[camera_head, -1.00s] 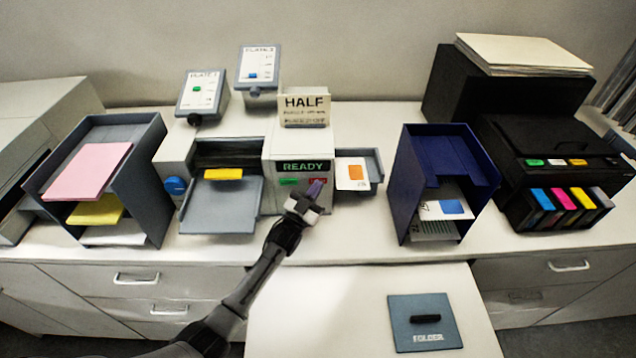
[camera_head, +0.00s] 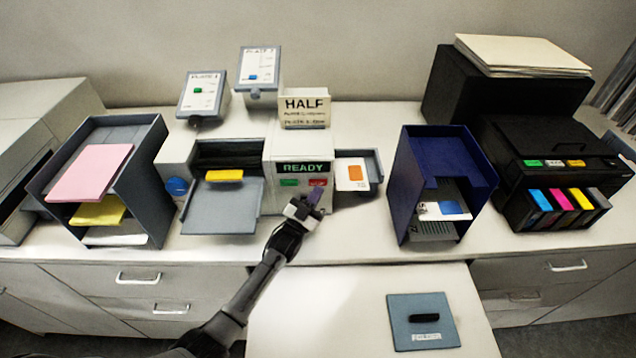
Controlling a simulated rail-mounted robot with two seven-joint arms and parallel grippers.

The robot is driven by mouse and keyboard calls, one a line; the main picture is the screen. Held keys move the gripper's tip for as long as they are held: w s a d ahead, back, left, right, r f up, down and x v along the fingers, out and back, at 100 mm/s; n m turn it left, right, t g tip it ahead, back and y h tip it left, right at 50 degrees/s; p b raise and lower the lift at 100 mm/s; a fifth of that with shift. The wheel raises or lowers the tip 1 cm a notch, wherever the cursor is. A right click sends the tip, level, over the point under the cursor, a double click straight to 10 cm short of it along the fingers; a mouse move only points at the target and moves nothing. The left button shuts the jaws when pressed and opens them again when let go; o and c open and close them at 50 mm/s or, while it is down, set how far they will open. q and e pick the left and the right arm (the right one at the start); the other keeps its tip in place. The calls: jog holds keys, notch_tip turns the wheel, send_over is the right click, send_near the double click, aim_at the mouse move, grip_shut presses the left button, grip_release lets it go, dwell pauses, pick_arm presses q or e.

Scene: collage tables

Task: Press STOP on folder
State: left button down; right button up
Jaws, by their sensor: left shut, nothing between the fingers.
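The folder machine (camera_head: 284,201) stands at the middle of the counter. Its display (camera_head: 303,168) reads READY. Below it are a green button (camera_head: 289,182) and a red button (camera_head: 317,182), whose lettering is too small to read. My left gripper (camera_head: 312,197) is shut and empty, its tip just below the red button and in front of the machine. I cannot tell whether it touches the machine's face. My right gripper is not in view.
A grey tray (camera_head: 222,219) extends from the machine's left part, and an output tray with a card (camera_head: 352,174) sits at its right. A blue rack (camera_head: 403,190) and a grey paper rack (camera_head: 160,205) flank it. A HALF sign (camera_head: 304,104) stands on top.

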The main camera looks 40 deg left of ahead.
pick_arm(q)
jog(key=shift+s+d+p, duration=1.2)
jog(key=shift+s+d, duration=0.4)
jog(key=shift+s, duration=0.25)
jog(key=s+d+f+g+h+p, duration=0.1)
jog(key=s+d+g+p, duration=0.25)
jog(key=s+g, duration=0.2)
jog(key=s+d+f+g+p, duration=0.25)
jog(key=s+d+g, duration=0.2)
jog(key=s, duration=0.25)
jog(key=s+d+r+g+p, duration=0.2)
jog(key=s+g, duration=0.3)
jog(key=s, duration=0.5)
jog(key=s+d+r+g+p, duration=0.3)
jog(key=s+g, duration=0.1)
jog(key=s, duration=0.7)
jog(key=shift+s+d+r+g+h, duration=0.2)
jog(key=shift+s+g+h, duration=0.1)
jog(key=shift+g+h, duration=0.1)
